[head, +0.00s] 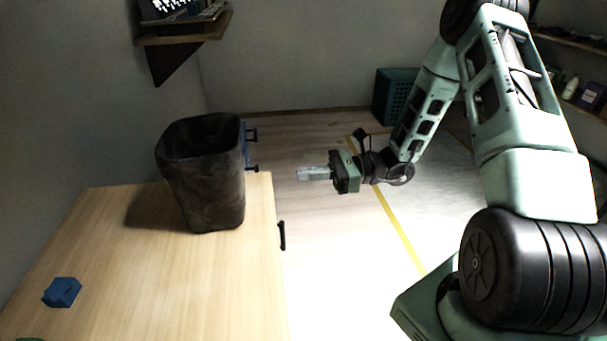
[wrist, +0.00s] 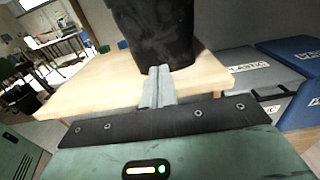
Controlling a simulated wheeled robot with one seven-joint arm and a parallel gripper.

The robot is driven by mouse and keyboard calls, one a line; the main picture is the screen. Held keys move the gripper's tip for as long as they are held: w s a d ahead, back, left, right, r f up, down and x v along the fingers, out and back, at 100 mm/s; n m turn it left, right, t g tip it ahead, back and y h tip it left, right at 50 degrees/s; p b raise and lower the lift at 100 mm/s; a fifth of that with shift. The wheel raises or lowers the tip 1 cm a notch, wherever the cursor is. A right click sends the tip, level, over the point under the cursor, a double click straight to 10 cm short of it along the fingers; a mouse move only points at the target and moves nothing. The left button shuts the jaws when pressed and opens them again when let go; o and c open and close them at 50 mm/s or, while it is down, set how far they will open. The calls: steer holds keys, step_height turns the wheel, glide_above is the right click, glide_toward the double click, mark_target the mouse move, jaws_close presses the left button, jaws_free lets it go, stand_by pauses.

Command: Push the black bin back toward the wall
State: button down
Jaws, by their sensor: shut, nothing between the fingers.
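The black bin (head: 208,185) stands upright on a light wooden table (head: 180,290), near the table's right edge in the head view. The wall is behind it to the left, with bare tabletop between. My gripper (head: 305,173) is shut and empty, to the right of the bin beyond the table edge, with a clear gap between them. Its fingers point left toward the bin. In the wrist view the bin (wrist: 155,35) stands straight ahead of the shut fingers (wrist: 157,75), its upper part cut off by the frame.
A blue block (head: 62,292) lies at the table's lower left. A small wall shelf (head: 185,32) hangs above and behind the bin. A dark teal crate (head: 392,97) stands on the floor at the back. Labelled bins (wrist: 290,65) are at right in the wrist view.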

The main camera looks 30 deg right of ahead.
steer(key=x, duration=1.1)
steer(key=shift+a, duration=0.2)
steer(key=p+x, duration=0.1)
steer(key=x, duration=1.9)
steer(key=shift+a, duration=0.15)
